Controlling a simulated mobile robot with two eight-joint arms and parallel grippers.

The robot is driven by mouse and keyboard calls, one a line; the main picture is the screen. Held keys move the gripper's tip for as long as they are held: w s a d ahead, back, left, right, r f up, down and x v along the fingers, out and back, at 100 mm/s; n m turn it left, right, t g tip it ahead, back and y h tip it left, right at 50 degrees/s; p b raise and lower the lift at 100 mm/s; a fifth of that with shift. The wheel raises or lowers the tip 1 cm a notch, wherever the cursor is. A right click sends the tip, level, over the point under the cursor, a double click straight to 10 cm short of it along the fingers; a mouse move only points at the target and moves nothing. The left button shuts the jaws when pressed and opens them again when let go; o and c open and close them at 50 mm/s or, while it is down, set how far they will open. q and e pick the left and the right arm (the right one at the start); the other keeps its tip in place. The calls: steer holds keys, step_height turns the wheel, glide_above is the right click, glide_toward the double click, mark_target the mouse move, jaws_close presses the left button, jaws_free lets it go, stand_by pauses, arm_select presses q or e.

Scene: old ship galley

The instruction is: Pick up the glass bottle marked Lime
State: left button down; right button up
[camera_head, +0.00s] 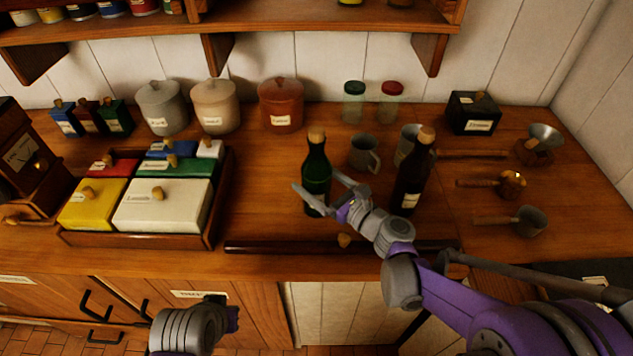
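A dark green glass bottle (317,160) with a cork stands upright near the counter's front middle. A darker, near-black corked bottle (411,180) with a pale label stands to its right. I cannot read either bottle's label. My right gripper (324,190) is at the green bottle, with its grey fingers spread; one finger crosses in front of the lower bottle, the other is at its right side. I cannot tell whether they touch the glass. My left gripper (232,318) is low in front of the cabinets, away from the bottles, its fingers not clearly visible.
A wooden tray (141,240) of coloured lidded boxes stands at left. Lidded canisters (281,104), two jars (353,104) and a metal mug (364,153) are behind the bottles. A ladle-like pan (530,221) lies right. A shelf (216,34) overhangs the back.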

jaws_close()
stand_by(0.5)
